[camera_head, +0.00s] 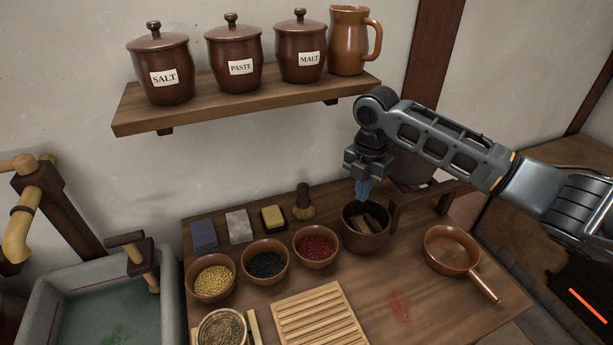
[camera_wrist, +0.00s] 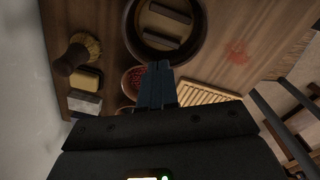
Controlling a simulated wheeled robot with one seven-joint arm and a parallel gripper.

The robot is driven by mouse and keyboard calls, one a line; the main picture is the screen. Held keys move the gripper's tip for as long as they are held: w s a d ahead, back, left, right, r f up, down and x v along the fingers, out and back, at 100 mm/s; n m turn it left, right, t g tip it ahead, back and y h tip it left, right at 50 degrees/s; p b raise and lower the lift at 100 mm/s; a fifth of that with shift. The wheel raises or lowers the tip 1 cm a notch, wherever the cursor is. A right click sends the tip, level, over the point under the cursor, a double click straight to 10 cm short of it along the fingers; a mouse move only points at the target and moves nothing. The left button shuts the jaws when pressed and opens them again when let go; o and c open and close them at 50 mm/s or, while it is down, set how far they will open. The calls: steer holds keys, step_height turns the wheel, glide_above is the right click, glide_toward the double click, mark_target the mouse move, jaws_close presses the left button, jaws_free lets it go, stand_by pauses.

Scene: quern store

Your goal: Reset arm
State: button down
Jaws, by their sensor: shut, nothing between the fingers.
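My gripper (camera_head: 364,190) is shut and empty, its blue fingertips pointing down over the back left rim of a brown pot (camera_head: 366,243) in the head view. In the wrist view the closed blue fingers (camera_wrist: 157,88) show below the pot (camera_wrist: 135,38). Dark flat pieces (camera_wrist: 165,28) lie inside the pot. Whether the fingertips are above the rim or slightly inside it, I cannot tell. My arm reaches in from the right.
Bowls of yellow (camera_head: 212,282), black (camera_head: 266,265) and red (camera_head: 316,248) grains stand left of the pot. A slatted rack (camera_head: 320,318) lies in front. A handled pan (camera_head: 452,250) sits right. A shelf (camera_head: 240,97) with jars and a jug hangs behind. A basin (camera_head: 110,300) is left.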

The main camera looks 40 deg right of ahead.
steer(key=w+a+f+t+y, duration=0.1)
steer(key=w+a+t+y, duration=0.3)
steer(key=a, duration=0.9)
steer(key=s+a+r+m+t+y, duration=0.15)
steer(key=a+m+t, duration=0.3)
steer(key=a, duration=0.85)
steer(key=a+r+m+t+y, duration=0.25)
steer(key=a+m, duration=0.35)
steer(key=a, duration=0.6)
steer(key=s+d+f+m+t+h, duration=0.25)
steer(key=s+m, duration=0.25)
steer(key=s, duration=0.6)
steer(key=s+d+f+m+t+h, duration=0.15)
steer(key=s+m+h, duration=0.3)
steer(key=s, duration=0.65)
steer(key=s+d+r, duration=0.4)
steer(key=s+d, duration=0.1)
steer(key=s, duration=0.4)
steer(key=s+d+r+h, duration=0.1)
steer(key=s+d+r, duration=0.3)
steer(key=s+d, duration=0.2)
steer(key=s, duration=0.2)
steer(key=shift+s+r+m, duration=0.4)
